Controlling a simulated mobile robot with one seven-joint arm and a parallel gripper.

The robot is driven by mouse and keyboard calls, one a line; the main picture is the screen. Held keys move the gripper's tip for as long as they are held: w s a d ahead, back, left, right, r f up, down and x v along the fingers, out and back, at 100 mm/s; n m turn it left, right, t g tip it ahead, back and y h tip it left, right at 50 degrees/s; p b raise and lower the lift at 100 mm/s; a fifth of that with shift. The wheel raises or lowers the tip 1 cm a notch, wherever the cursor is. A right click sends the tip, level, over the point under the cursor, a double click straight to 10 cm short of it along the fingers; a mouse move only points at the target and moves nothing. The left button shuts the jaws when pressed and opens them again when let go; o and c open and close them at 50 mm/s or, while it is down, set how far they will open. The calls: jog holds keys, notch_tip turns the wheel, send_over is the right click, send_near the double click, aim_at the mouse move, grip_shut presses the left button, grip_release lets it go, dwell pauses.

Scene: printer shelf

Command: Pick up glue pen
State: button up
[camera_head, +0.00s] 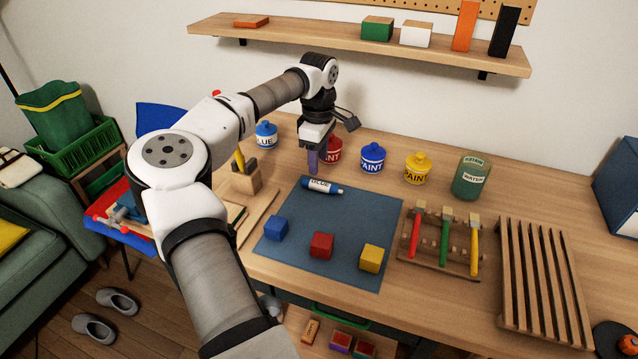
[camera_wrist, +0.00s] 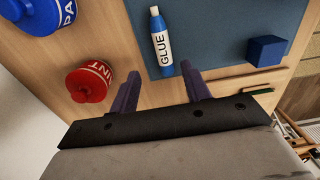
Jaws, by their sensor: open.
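The glue pen (camera_head: 321,187) is a blue tube with a white label and pale tip. It lies on its side at the back edge of the blue-grey mat (camera_head: 290,242). In the wrist view the glue pen (camera_wrist: 160,41) shows its label reading GLUE, beyond my fingertips. My gripper (camera_head: 313,163) points down above the table, just behind the glue pen. In the wrist view my gripper (camera_wrist: 163,80) has its two purple fingers apart with nothing between them. The pen's blue end is close to the gap between the fingers.
A red paint pot (camera_head: 333,150) stands close beside my gripper, with a blue pot (camera_head: 373,157) and a yellow pot (camera_head: 417,168) to the right. Blue (camera_head: 276,228), red (camera_head: 321,245) and yellow (camera_head: 371,257) cubes sit on the mat. A brush rack (camera_head: 437,269) stands right of it.

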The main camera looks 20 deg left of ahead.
aim_at(317, 182)
jog(key=shift+s+a+f+p, duration=0.15)
jog(key=shift+f+p, duration=0.4)
jog(key=shift+f, duration=1.05)
jog(key=shift+s+d+f+p, duration=0.15)
jog(key=shift+f+p, duration=0.4)
jog(key=shift+f, duration=1)
jog(key=shift+a, duration=0.1)
jog(key=shift+c, duration=0.2)
grip_shut()
